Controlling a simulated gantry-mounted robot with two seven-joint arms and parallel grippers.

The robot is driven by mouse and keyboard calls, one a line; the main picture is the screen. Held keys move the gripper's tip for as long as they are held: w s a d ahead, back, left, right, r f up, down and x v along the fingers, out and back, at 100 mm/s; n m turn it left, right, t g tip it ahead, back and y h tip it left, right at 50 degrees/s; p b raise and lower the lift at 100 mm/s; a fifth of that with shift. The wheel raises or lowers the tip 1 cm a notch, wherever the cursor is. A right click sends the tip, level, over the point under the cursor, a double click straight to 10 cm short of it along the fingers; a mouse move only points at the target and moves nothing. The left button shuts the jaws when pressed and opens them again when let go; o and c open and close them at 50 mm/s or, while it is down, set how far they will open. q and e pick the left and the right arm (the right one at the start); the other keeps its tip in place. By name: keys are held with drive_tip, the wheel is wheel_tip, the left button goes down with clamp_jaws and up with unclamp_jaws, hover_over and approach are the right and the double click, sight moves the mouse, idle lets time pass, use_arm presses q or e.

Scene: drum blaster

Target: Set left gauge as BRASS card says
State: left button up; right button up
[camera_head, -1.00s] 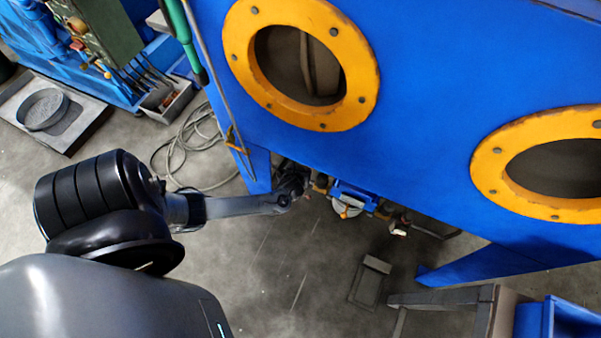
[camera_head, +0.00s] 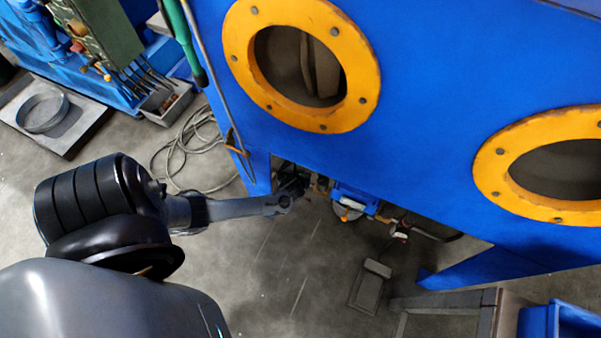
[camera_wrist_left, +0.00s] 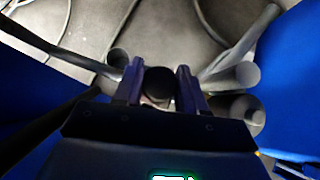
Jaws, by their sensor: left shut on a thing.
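My left gripper (camera_head: 300,186) is under the lower edge of the blue cabinet (camera_head: 410,130). In the left wrist view its two fingers (camera_wrist_left: 161,84) are closed on a dark round knob (camera_wrist_left: 159,88), one finger on each side. Pipe fittings (camera_head: 322,185) run to the right of the gripper under the cabinet. A pale round part under a blue bracket (camera_head: 350,211) hangs there; I cannot tell whether it is the left gauge. No card and no readable dial face shows. My right gripper is not in view.
Two yellow-ringed ports (camera_head: 234,62) are on the cabinet face. A blue leg stands left of the gripper. A hose (camera_head: 180,150) lies coiled on the floor. A foot pedal (camera_head: 367,287), a grey stand and a blue bin (camera_head: 560,325) are at the lower right.

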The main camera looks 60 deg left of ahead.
use_arm(q)
drive_tip(key=shift+r+n+g+y+p, duration=0.4)
drive_tip(key=shift+n+p, duration=0.4)
drive_tip(key=shift+p, duration=0.6)
drive_tip(key=shift+f+n+g+p, duration=0.15)
drive_tip(key=shift+n+g+p, duration=0.15)
drive_tip(key=shift+n+g, duration=0.1)
drive_tip(key=shift+w+f+n+g+y, duration=0.1)
drive_tip(key=shift+n+g+y, duration=0.2)
drive_tip(key=shift+n, duration=0.1)
drive_tip(key=n+g, duration=0.2)
drive_tip(key=shift+f+n+y, duration=0.15)
drive_tip(key=shift+n+y, duration=0.15)
drive_tip(key=shift+n+g+b, duration=0.75)
drive_tip(key=shift+n+g, duration=0.65)
drive_tip(key=shift+n, duration=0.3)
drive_tip(key=shift+s, duration=0.2)
drive_tip(key=shift+f, duration=0.1)
drive_tip(key=o, duration=1)
